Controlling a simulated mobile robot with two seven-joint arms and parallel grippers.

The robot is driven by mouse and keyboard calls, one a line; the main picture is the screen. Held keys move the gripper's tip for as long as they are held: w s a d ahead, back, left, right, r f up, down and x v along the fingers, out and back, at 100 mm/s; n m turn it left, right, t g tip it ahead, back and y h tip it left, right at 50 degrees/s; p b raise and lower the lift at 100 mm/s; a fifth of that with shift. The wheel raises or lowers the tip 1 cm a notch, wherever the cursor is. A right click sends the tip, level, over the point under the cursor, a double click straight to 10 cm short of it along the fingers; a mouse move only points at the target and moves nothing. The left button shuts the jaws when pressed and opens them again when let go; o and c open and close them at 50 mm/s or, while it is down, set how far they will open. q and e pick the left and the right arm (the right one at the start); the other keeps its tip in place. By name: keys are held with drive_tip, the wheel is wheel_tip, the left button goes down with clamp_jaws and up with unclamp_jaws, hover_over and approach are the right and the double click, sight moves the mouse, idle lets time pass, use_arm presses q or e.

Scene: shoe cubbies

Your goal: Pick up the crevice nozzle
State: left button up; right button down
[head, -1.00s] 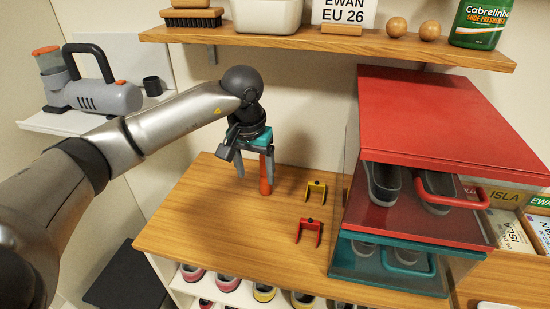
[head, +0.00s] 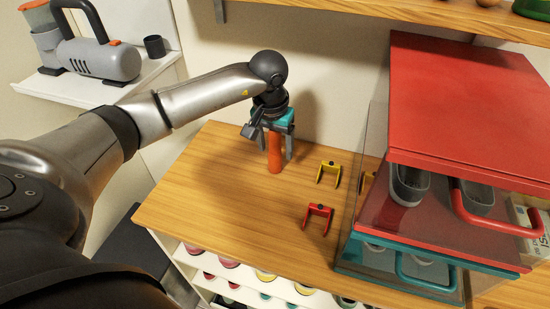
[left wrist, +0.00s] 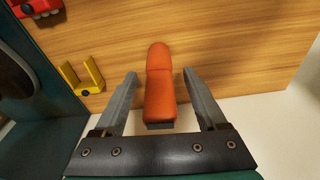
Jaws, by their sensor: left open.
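The crevice nozzle is an orange, narrow piece (head: 274,155) standing upright on the wooden bench top near the wall. In the left wrist view the nozzle (left wrist: 160,88) lies between the two grey fingers, with a gap on each side. My left gripper (head: 275,150) is open and comes down over the nozzle from above; its fingertips (left wrist: 158,82) do not touch it in the wrist view. The nozzle's upper end is partly hidden by the gripper in the head view. My right gripper is not in view.
A yellow clip (head: 328,172) and a red clip (head: 318,215) are on the bench, right of the nozzle. A red and teal shoe box stack (head: 450,110) stands at the right. A handheld vacuum (head: 95,58) sits on a left shelf (head: 100,93). An upper shelf (head: 400,12) overhangs.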

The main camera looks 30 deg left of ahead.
use_arm(q)
drive_tip(key=shift+w+f, duration=0.15)
drive_tip(key=shift+f, duration=0.4)
clamp_jaws()
